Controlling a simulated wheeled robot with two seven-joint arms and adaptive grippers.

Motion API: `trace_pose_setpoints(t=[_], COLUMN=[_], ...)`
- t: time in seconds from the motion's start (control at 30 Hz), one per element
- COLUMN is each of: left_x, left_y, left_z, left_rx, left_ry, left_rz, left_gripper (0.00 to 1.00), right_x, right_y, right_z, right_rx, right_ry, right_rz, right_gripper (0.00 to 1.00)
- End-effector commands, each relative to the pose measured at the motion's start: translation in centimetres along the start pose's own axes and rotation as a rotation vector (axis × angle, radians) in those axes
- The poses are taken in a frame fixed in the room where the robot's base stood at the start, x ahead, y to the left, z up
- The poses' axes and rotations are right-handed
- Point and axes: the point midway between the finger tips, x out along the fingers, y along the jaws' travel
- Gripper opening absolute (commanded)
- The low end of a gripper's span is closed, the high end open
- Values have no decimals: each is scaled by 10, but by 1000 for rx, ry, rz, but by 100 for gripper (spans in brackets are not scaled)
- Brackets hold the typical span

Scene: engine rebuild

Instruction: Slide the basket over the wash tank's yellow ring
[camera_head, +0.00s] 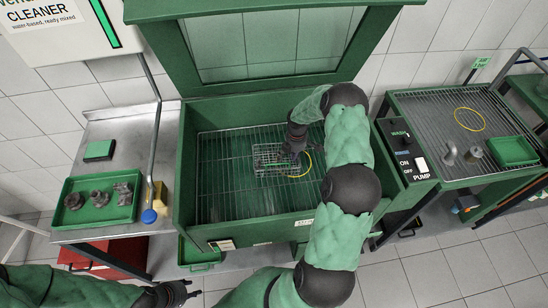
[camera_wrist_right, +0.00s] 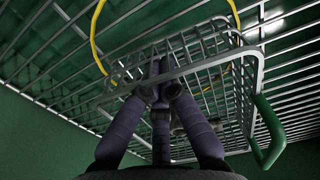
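The wire basket (camera_head: 268,162) sits on the slatted rack inside the green wash tank (camera_head: 185,175). The tank's yellow ring (camera_head: 307,171) shows only in part, to the right of the basket and partly under it. In the right wrist view the ring (camera_wrist_right: 94,38) arcs behind the basket (camera_wrist_right: 215,62), whose green handle (camera_wrist_right: 270,130) is at the right. My right gripper (camera_head: 290,153) reaches into the tank at the basket's right side. Its fingers (camera_wrist_right: 160,85) close together on the basket's rim wire. My left gripper (camera_head: 188,291) is outside the tank, low in view; its finger opening is unclear.
The tank lid (camera_head: 160,45) stands open at the back. A left bench carries a green tray (camera_head: 72,214) of grey parts and a blue-capped bottle (camera_head: 149,216). The pump switch box (camera_head: 408,160) is right of the tank. A right drain table has another yellow ring (camera_head: 469,119).

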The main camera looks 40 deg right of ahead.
Motion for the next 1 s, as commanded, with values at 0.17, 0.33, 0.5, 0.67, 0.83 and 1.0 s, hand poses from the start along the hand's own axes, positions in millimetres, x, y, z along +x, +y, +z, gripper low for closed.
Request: trace_pose_setpoints(t=[0.17, 0.33, 0.5, 0.67, 0.83, 1.0], left_x=[-3, -3, -3, -3, -6, -19], left_y=[1, 1, 1, 1, 2, 7], left_z=[0, 0, 0, 0, 0, 1], left_rx=[0, 0, 0, 0, 0, 0], left_ry=[0, 0, 0, 0, 0, 0], left_rz=[0, 0, 0, 0, 0, 0], left_gripper=[40, 40, 40, 40, 40, 40], right_x=[0, 0, 0, 0, -5, -27], right_y=[0, 0, 0, 0, 1, 4], right_z=[49, 70, 73, 73, 70, 59], right_rx=[4, 1, 0, 0, -1, -3], right_ry=[-1, -1, 0, 0, 0, 0], right_rz=[0, 0, 0, 0, 1, 1], right_gripper=[0, 0, 0, 0, 0, 0])
